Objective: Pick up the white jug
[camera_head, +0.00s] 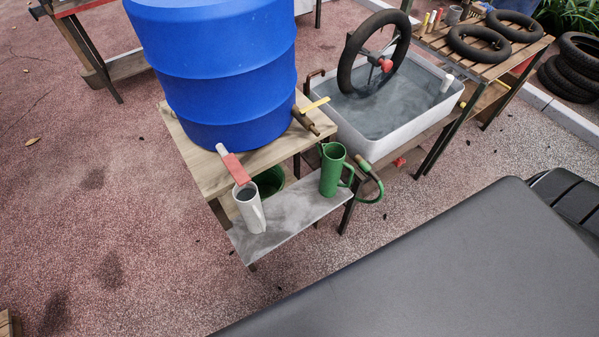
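The white jug (251,210) stands upright near the left end of a low grey shelf in front of a wooden stand. It is tall, with a handle on its right side and a dark opening. A green jug (332,170) stands on the same shelf to the right. Neither of my grippers shows in the head view.
A blue barrel (220,70) sits on the wooden stand. To the right is a white tub (385,115) of water holding a wheel (345,65). A green hose (375,185) hangs beside the shelf. Open floor (120,220) lies left of the shelf.

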